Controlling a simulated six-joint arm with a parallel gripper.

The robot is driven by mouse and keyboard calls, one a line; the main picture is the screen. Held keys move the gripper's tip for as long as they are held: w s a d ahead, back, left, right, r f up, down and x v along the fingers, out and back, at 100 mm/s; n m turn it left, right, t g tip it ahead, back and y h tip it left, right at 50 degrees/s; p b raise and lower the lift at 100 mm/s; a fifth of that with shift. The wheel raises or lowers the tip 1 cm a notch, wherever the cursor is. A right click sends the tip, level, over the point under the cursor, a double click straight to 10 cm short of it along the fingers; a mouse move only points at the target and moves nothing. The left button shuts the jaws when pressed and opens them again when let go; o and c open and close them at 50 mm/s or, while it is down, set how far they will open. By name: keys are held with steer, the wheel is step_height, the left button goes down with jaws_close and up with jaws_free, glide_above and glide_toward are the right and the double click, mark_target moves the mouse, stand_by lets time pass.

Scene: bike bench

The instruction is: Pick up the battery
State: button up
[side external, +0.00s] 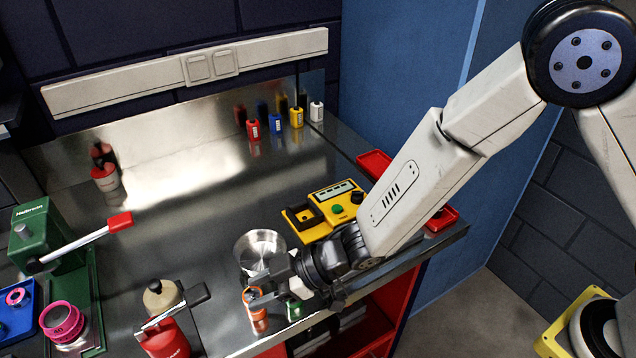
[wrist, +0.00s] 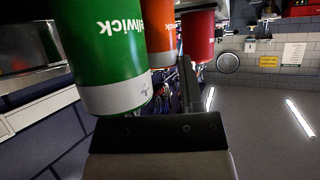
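My gripper (side external: 266,287) is low over the bench's front edge, pointing left in the side view. Its dark fingers overlap an orange cylinder (side external: 258,318); I cannot tell whether they touch it. A green cylinder (side external: 294,309) stands just right of it, partly behind the gripper. In the wrist view, the green cylinder (wrist: 100,50) with white lettering is close and large, beside the orange one (wrist: 160,35) and a red one (wrist: 197,37). The dark gripper part (wrist: 155,133) spans the bottom. The finger gap is not clear.
A yellow device (side external: 325,210) with an open slot and a steel bowl (side external: 262,252) lie close behind my gripper. Small red (side external: 253,131), blue (side external: 277,124), yellow (side external: 296,118) and white (side external: 317,112) blocks stand at the back. A green press (side external: 45,240) stands left. The bench middle is clear.

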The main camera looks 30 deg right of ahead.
jaws_close()
steer(key=shift+r, duration=0.1)
step_height(320, 180, up, 10)
stand_by(0.7)
stand_by(0.5)
steer(key=w+d+f+m+t+h, duration=0.2)
steer(key=w+d+m+t, duration=0.2)
steer(key=w+d, duration=1)
steer(key=d, duration=0.3)
steer(key=shift+d+f+m+h, duration=0.2)
steer(key=shift+m+h, duration=0.1)
steer(key=shift+h, duration=0.1)
